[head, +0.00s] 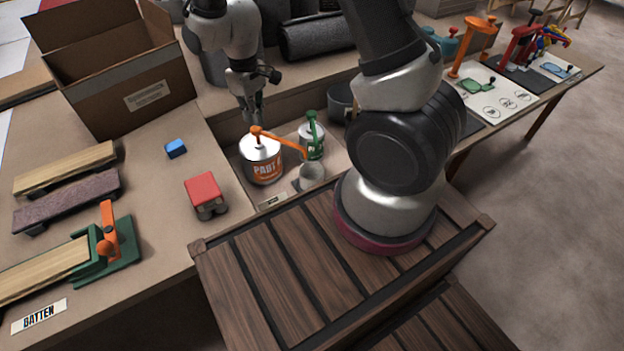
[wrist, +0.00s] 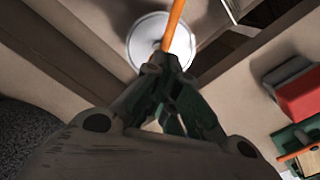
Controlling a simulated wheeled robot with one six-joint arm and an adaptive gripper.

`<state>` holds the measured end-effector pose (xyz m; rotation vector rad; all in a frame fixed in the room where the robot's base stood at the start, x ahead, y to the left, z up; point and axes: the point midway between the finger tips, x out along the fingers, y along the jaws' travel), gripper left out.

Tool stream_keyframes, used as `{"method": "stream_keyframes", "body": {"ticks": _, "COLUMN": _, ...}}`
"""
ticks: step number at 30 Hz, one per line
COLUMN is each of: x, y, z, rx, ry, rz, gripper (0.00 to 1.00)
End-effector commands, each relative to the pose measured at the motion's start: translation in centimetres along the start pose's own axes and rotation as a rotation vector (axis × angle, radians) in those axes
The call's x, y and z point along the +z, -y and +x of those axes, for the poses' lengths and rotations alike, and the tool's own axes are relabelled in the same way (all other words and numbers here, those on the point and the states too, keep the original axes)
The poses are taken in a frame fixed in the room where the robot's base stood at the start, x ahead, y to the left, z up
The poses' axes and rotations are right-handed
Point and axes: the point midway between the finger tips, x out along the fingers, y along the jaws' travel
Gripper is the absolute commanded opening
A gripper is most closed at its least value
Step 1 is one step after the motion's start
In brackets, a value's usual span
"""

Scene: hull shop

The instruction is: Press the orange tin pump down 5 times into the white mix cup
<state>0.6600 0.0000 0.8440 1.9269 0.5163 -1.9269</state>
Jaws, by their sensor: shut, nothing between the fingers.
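A white tin with an orange label and an orange pump (head: 280,140) on top, the orange tin (head: 264,170), stands in the recess at the middle of the bench. The pump's orange spout reaches right, over the white mix cup (head: 312,174). My gripper (head: 257,121) is shut and empty, with its fingertips at the orange pump head; I cannot tell whether they touch it. In the wrist view the fingers (wrist: 164,70) are together over the white tin lid (wrist: 152,28), and the orange spout (wrist: 174,22) runs toward the top edge.
A second tin with a green pump (head: 312,130) stands just right of the orange tin. My arm blocks part of the right side.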

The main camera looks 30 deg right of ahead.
Motion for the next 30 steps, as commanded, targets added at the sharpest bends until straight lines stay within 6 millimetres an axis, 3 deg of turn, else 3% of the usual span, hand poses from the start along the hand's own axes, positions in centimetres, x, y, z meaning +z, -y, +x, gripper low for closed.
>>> {"method": "stream_keyframes", "body": {"ticks": 14, "x": 0.0, "y": 0.0, "z": 0.0, "rx": 0.000, "ry": 0.000, "rz": 0.000, "gripper": 0.00}}
{"method": "stream_keyframes", "body": {"ticks": 30, "x": 0.0, "y": 0.0, "z": 1.9, "rx": 0.000, "ry": 0.001, "rz": 0.000, "gripper": 0.00}}
